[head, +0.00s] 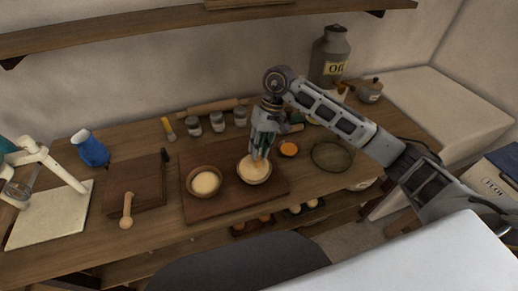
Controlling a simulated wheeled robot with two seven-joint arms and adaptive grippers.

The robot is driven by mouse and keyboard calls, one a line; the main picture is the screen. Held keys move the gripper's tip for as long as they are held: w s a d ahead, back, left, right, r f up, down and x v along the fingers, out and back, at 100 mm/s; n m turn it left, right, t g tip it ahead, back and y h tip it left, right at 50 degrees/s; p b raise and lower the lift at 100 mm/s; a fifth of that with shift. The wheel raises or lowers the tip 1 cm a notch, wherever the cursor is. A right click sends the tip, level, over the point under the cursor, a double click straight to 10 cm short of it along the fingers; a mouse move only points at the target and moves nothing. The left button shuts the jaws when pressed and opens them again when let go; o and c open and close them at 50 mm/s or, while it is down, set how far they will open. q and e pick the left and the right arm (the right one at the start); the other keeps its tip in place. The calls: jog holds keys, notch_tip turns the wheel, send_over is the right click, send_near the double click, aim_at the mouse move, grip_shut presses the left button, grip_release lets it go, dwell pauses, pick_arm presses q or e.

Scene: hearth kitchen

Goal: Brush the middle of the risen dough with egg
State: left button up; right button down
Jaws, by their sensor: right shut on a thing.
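My right gripper (259,155) points down over the right bowl (254,182), which holds pale dough (248,165). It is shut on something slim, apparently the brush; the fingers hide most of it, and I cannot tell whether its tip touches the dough. A second bowl (205,193) with pale dough (205,182) stands to the left on the same dark wooden board (222,207). A small dish of orange liquid, apparently egg (289,149), stands right of the gripper. My left gripper is not in view.
A green-rimmed round dish (332,156) lies to the right. Several jars (217,122) and a rolling pin (205,106) line the back. An oil can (329,55) stands behind my arm.

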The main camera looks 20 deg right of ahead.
jog(key=shift+s, duration=0.15)
jog(key=shift+s+f+b, duration=0.1)
jog(key=shift+s+b, duration=0.45)
jog(key=shift+s, duration=0.15)
jog(key=shift+s+d+b, duration=0.1)
jog(key=shift+s+b, duration=0.4)
jog(key=shift+s, duration=0.35)
jog(key=shift+b, duration=0.55)
jog(key=shift+w, duration=0.1)
